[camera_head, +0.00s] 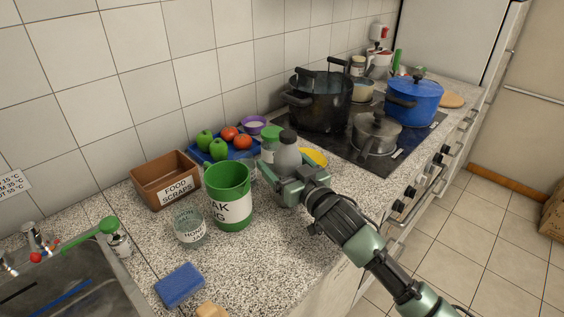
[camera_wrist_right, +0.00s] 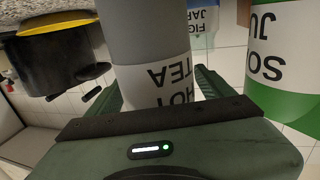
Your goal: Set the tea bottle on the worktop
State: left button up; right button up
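The tea bottle (camera_head: 287,157) is grey with a dark cap and stands upright near the middle of the worktop (camera_head: 292,245). My right gripper (camera_head: 292,184) is around its body, with a finger on each side, and appears shut on it. In the right wrist view, which is upside down, the bottle (camera_wrist_right: 155,45) shows a white "HOT TEA" label between the fingers (camera_wrist_right: 160,100). Its base is out of that view and hidden in the head view, so I cannot tell whether it touches the worktop. My left gripper is not in view.
A green jug (camera_head: 228,180), a clear glass (camera_head: 189,226), a green-lidded jar (camera_head: 270,135) and a yellow bowl (camera_head: 316,157) are close by. A black pot (camera_head: 320,105) stands on the hob behind. The front worktop, right of the blue sponge (camera_head: 179,285), has free room.

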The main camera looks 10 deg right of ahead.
jog(key=shift+r, duration=0.1)
jog(key=b+v, duration=0.1)
jog(key=v, duration=1.1)
